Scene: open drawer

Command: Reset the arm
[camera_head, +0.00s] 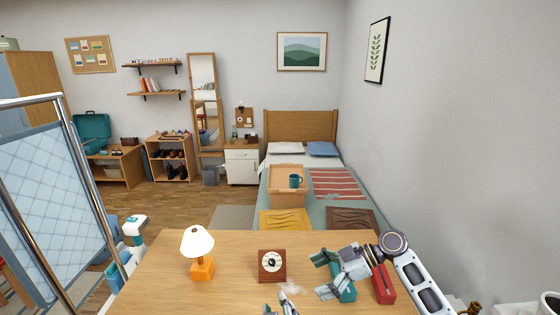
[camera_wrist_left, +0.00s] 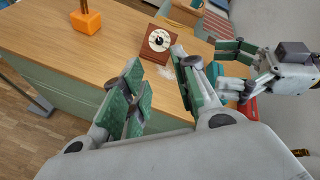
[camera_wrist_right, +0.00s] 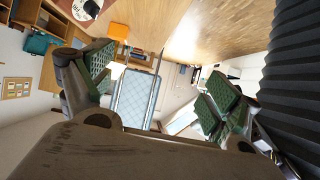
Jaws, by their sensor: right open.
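My right gripper (camera_head: 320,276) hangs over the right part of the wooden desk (camera_head: 225,262), its arm coming in from the right. Its two green-padded fingers stand wide apart in the right wrist view (camera_wrist_right: 158,85), with nothing between them. My left gripper only shows as a tip (camera_head: 284,303) at the bottom edge of the head view. In the left wrist view its fingers (camera_wrist_left: 160,85) are apart and empty above the desk's edge. The right gripper also shows in the left wrist view (camera_wrist_left: 232,67), to the right of the left one.
An orange lamp (camera_head: 202,269) and a brown dial clock (camera_head: 272,265) stand on the desk. A teal object (camera_head: 345,293) and a red object (camera_head: 384,285) lie near my right gripper, partly hidden.

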